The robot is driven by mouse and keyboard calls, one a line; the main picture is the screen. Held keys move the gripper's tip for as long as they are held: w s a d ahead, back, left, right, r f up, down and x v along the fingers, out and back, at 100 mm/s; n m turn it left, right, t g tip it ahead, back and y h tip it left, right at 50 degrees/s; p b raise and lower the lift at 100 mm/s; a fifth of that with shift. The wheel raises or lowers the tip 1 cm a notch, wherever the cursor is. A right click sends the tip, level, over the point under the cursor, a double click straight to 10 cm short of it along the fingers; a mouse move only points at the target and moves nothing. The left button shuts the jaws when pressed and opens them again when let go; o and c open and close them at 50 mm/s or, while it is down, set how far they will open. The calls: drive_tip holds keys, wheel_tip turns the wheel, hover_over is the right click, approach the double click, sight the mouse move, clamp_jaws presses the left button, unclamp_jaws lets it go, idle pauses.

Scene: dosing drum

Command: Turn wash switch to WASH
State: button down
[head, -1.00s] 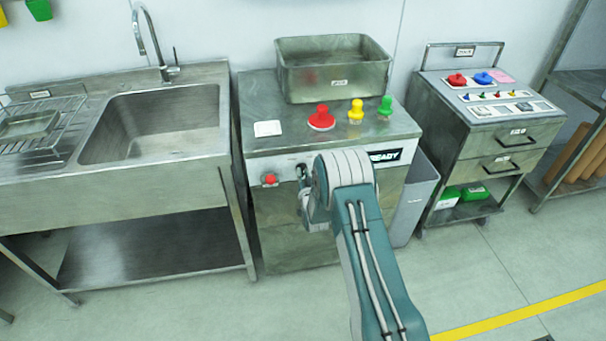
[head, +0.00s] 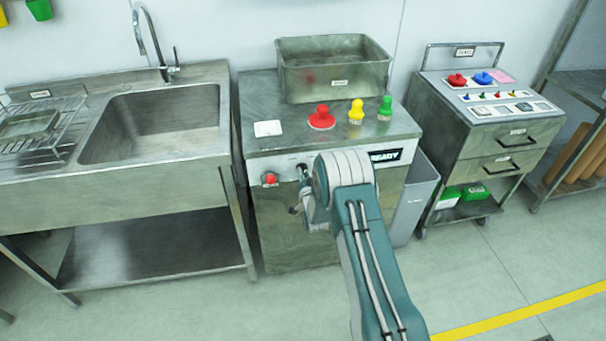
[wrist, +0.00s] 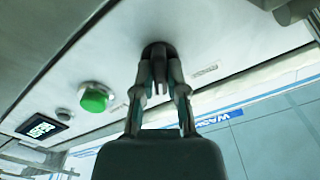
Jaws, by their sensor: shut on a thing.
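The wash switch, a dark knob on a round dark base (wrist: 157,50), sits on the pale front panel of the steel machine. In the wrist view my gripper (wrist: 159,80) has its two fingers on either side of the knob, shut on it. Small printed labels (wrist: 205,70) stand beside the switch, too small to read. A blue WASH sign (wrist: 212,119) shows farther off. In the head view the dark switch (head: 303,170) shows just left of my arm, which hides most of my gripper.
A red button (head: 270,179) sits left of the switch. A green button (wrist: 94,99) and the READY display (head: 386,156) share the panel. Red, yellow and green knobs and a steel bin (head: 335,82) stand on top. A sink (head: 158,120) is left, a cart (head: 490,120) right.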

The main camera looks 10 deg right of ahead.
drive_tip(key=c, duration=0.7)
unclamp_jaws()
drive_tip(key=s, duration=1.1)
drive_tip(key=shift+s, duration=0.4)
